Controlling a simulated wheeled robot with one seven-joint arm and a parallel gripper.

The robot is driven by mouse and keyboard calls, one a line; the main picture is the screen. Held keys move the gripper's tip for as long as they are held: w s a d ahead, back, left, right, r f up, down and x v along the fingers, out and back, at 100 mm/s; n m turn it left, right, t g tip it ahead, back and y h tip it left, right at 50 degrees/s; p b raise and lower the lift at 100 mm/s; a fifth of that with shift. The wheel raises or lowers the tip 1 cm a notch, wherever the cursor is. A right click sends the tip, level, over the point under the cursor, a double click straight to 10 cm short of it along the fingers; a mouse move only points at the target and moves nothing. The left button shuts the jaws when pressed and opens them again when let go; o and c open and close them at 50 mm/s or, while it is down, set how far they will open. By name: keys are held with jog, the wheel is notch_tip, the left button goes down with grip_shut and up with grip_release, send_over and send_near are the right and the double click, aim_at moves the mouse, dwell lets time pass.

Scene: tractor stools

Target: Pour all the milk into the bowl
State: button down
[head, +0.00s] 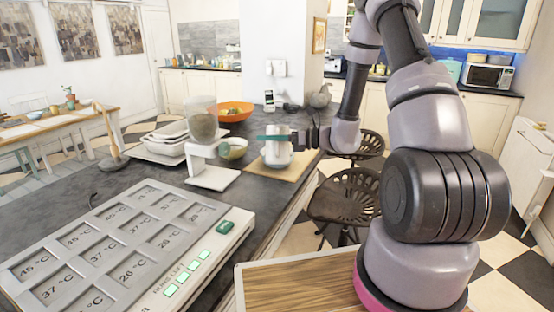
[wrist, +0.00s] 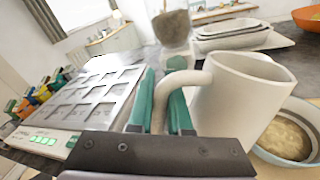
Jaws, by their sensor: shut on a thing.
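A white mug-like jug (head: 277,153) is above the far part of the dark counter and looks roughly upright. My gripper (wrist: 165,100), with green fingers, is shut on the jug's curved handle (wrist: 183,78); the jug's body (wrist: 243,95) is to the right of the fingers in the wrist view. The milk is not visible inside the jug.
A dispenser with a clear jar (head: 202,118) stands left of the bowl, close by. White stacked dishes (head: 168,140) and an orange bowl (head: 236,111) are behind. A large temperature panel (head: 120,240) fills the near counter. Stools (head: 345,195) stand right of the counter.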

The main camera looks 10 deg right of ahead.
jog(key=shift+f, duration=0.1)
jog(key=shift+f, duration=2.6)
jog(key=shift+w+r+m, duration=0.2)
jog(key=shift+r+m, duration=0.8)
jog(key=shift+r, duration=0.2)
jog(key=shift+f, duration=0.3)
jog(key=shift+f, duration=0.35)
